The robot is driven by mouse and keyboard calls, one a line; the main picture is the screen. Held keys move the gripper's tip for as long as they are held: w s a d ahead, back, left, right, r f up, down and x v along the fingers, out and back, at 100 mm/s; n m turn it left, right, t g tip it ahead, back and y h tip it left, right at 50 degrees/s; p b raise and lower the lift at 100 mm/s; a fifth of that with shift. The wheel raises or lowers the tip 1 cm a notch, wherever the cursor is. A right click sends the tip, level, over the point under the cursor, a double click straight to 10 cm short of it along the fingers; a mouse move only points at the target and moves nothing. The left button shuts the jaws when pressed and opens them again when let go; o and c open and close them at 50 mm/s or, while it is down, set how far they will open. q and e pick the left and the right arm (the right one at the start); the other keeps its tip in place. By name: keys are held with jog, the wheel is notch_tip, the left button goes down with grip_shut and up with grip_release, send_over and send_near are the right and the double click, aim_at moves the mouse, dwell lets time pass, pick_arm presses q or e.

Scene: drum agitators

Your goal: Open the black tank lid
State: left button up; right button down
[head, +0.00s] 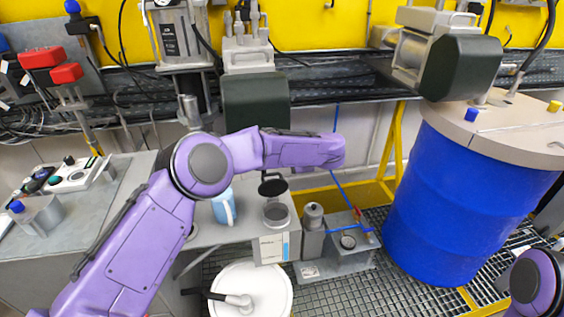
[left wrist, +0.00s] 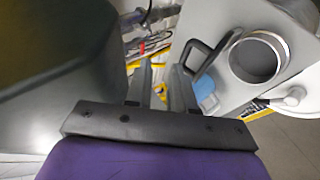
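In the head view a small grey tank (head: 277,232) with a round dark top stands on the bench edge. A dark disc-like piece (head: 272,184), which looks like the black lid, shows just behind that top; whether it is joined to it is unclear. In the left wrist view a round metal-rimmed opening (left wrist: 258,58) shows at right, with a black loop (left wrist: 199,58) beside it. My left gripper (left wrist: 161,78) is open and empty, its fingers left of the loop and apart from it. My left arm hides the gripper in the head view. My right gripper is out of view.
A light blue mug (head: 223,207) stands left of the tank. A white round drum (head: 262,281) is below it, and a grey pump-like unit (head: 340,247) to its right. A large blue barrel (head: 435,205) stands at right. A dark motor box (head: 255,101) hangs behind my arm.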

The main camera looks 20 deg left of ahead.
pick_arm(q)
jog(key=shift+a+r+p, duration=0.25)
jog(key=shift+r+p, duration=0.15)
jog(key=shift+r, duration=0.1)
jog(key=shift+d+r+p, duration=0.35)
jog(key=shift+d+r, duration=0.15)
jog(key=shift+f, duration=0.1)
jog(key=b+v, duration=0.4)
jog(key=v, duration=0.6)
jog(key=shift+r, duration=0.25)
